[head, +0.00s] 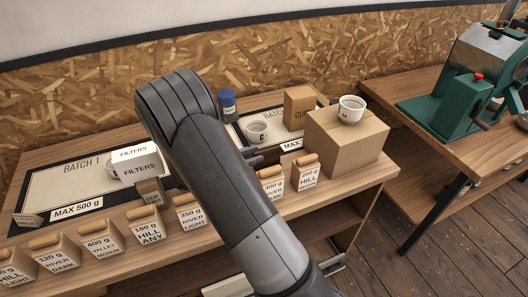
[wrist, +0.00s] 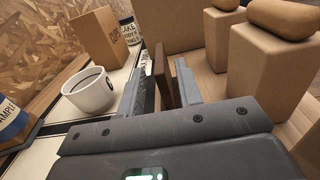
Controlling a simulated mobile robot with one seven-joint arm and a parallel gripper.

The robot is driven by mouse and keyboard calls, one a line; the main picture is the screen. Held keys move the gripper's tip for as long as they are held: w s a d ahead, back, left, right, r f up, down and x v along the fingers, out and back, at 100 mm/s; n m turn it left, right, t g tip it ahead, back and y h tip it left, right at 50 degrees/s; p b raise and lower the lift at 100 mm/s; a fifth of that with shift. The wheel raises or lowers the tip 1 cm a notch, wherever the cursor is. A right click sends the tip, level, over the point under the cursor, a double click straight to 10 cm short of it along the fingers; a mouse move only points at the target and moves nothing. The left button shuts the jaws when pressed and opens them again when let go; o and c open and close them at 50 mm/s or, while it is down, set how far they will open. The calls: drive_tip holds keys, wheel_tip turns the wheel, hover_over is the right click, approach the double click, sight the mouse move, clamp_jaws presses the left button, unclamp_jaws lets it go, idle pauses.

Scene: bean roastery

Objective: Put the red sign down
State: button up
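My gripper (wrist: 166,80) is low over the table, at the front right edge of the right-hand batch mat. In the wrist view, a thin dark reddish-brown plate (wrist: 163,77) stands between the two fingers, seen nearly edge-on. The fingers look closed on it. It fits a sign, but its face is turned away and no bright red shows. In the head view, my arm hides the plate and most of the gripper. A white MAX sign (head: 291,145) stands just right of the gripper.
A white cup (wrist: 90,90) stands close left of the fingers, with a brown carton (head: 298,107) behind. A large cardboard box (head: 345,143) with a cup (head: 351,109) on top is at the right. Bare mat (head: 75,180) shows at left.

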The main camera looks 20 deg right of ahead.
drive_tip(key=w+a+r+n+t+y, duration=0.1)
drive_tip(key=w+r+n+t+y, duration=0.35)
drive_tip(key=r+n, duration=0.35)
drive_tip(key=w+r+n+t+y, duration=0.4)
drive_tip(key=r+n+t, duration=0.2)
drive_tip(key=r+n, duration=0.15)
drive_tip(key=s+a+r+n+t+y, duration=0.3)
drive_tip(key=s+a+r+n+y, duration=0.35)
drive_tip(key=n, duration=0.85)
drive_tip(key=s+a+n+g+y, duration=0.2)
drive_tip(key=s+n+y, duration=0.1)
drive_tip(key=s+n, duration=0.35)
drive_tip(key=s+a+n+g+y, duration=0.2)
drive_tip(key=s+n, duration=0.4)
drive_tip(key=n, duration=0.2)
drive_tip(key=s+d+f+n+g+h, duration=0.1)
drive_tip(key=s+d+n+g, duration=0.1)
drive_tip(key=s+n, duration=0.2)
drive_tip(key=s+d+f+n+g+h, duration=0.1)
drive_tip(key=s+n, duration=0.4)
drive_tip(key=s, duration=0.5)
drive_tip(key=shift+d+f+g, duration=0.45)
drive_tip(key=shift+d+f, duration=0.3)
drive_tip(key=shift+d, duration=0.15)
